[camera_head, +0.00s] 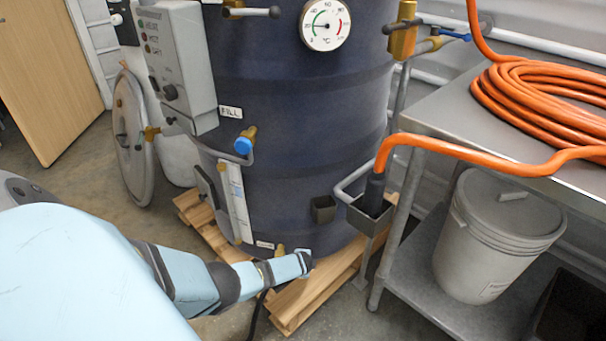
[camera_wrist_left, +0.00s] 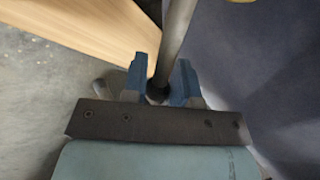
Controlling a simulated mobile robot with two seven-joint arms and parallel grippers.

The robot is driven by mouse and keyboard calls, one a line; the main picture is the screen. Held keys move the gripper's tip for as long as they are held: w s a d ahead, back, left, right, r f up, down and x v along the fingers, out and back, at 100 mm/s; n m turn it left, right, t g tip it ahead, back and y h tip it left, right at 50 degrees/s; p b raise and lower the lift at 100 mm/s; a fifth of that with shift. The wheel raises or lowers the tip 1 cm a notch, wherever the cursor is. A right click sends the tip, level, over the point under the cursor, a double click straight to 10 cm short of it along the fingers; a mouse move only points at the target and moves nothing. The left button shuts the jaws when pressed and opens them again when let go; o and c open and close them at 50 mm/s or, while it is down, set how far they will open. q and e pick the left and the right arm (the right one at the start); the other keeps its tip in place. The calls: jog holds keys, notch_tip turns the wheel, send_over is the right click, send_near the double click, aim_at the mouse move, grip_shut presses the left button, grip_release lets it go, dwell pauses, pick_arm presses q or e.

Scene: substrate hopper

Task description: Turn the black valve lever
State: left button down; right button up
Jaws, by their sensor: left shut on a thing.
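The dark blue hopper (camera_head: 290,130) stands on a wooden pallet. My left arm reaches low to its base, and my left gripper (camera_head: 304,263) is beside a small brass fitting (camera_head: 280,250). In the left wrist view, my left gripper (camera_wrist_left: 160,82) has its blue fingers on both sides of a valve lever (camera_wrist_left: 174,45), a grey rod with a black end, and is shut on it. In the head view the gripper hides this lever. Another black-handled brass valve (camera_head: 402,30) sits high on the right, apart from the gripper. My right gripper is not in view.
The pallet (camera_head: 290,305) edge lies just below the gripper. A metal table (camera_head: 440,120) with a coiled orange hose (camera_head: 535,95) and a lidded bucket (camera_head: 495,240) stands at right. A control box (camera_head: 180,65) and a blue-knobbed tap (camera_head: 245,141) project from the hopper.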

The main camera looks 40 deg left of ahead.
pick_arm(q)
jog(key=shift+a, duration=0.1)
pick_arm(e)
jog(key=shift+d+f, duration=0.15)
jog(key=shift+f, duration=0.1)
pick_arm(q)
jog(key=c, duration=1.3)
grip_release()
jog(key=shift+o, duration=0.8)
jog(key=shift+f, duration=0.1)
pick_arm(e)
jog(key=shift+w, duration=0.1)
pick_arm(q)
jog(key=shift+s+r+p, duration=0.15)
jog(key=shift+r+p, duration=0.15)
jog(key=shift+p, duration=0.05)
jog(key=p+v, duration=0.9)
jog(key=v, duration=0.4)
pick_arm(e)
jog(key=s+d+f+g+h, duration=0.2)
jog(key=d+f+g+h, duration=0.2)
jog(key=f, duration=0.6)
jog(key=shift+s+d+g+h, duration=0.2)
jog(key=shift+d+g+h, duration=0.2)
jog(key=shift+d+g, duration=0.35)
